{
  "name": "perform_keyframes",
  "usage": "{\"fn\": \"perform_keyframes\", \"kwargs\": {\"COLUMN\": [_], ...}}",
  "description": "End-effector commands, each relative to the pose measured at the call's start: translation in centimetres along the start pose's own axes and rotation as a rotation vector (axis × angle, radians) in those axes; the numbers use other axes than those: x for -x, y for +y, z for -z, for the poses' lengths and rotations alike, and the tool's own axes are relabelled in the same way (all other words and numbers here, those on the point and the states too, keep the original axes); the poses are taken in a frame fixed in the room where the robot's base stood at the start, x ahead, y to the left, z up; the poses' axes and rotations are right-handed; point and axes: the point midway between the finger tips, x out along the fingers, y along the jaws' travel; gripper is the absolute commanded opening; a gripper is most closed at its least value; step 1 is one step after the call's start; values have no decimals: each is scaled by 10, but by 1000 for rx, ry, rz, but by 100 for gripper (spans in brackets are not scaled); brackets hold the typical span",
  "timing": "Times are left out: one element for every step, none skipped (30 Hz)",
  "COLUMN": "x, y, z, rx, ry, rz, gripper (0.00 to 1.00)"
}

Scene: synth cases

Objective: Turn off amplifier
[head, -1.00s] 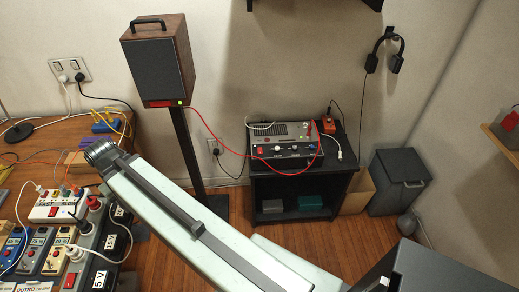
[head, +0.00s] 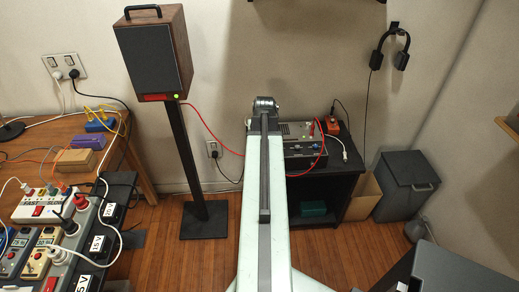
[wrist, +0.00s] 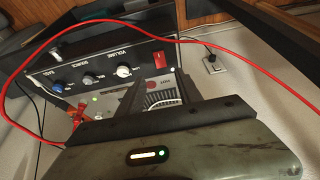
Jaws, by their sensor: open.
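The amplifier (head: 301,154) is a dark box on a black stand, partly hidden behind my arm in the head view. The wrist view shows its front panel (wrist: 100,75) tilted, with several knobs, including one beside the VOLUME label. A red rocker switch (wrist: 159,60) sits at the right part of that panel. The head view does not show the fingers clearly.
A red cable (wrist: 235,42) loops across the wrist view around the amplifier. A speaker (head: 152,55) stands on a post left of my arm. A cluttered wooden table (head: 150,185) is at the left. A grey bin (head: 407,185) stands right of the black stand (head: 333,190).

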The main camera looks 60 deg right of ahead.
Motion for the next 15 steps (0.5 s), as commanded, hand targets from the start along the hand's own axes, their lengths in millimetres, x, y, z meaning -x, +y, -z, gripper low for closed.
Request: {"fn": "perform_keyframes", "kwargs": {"x": [-9,-13,-20,-25,-30,-38,-44,-50,-57,-62,-66,-71,-73,-75,-76], "y": [0,0,-1,-1,-1,-1,-1,-1,-1,-1,-2,-2,-2,-2,-2], "z": [-1,-2,-2,-2,-2,-2,-3,-3,-3,-3,-2,-2,-2,-2,-1], "rx": [0,1,1,1,1,2,2,2,2,2,2,2,2,2,3], "ry": [0,0,0,-1,-1,-1,-1,-1,-1,-1,-1,-1,-1,-1,-1], "rz": [0,0,0,0,0,1,1,1,1,1,1,1,1,1,1], "gripper": [42,42,42,42,42,42,42,42,42,42,42,42,42,42,42]}}
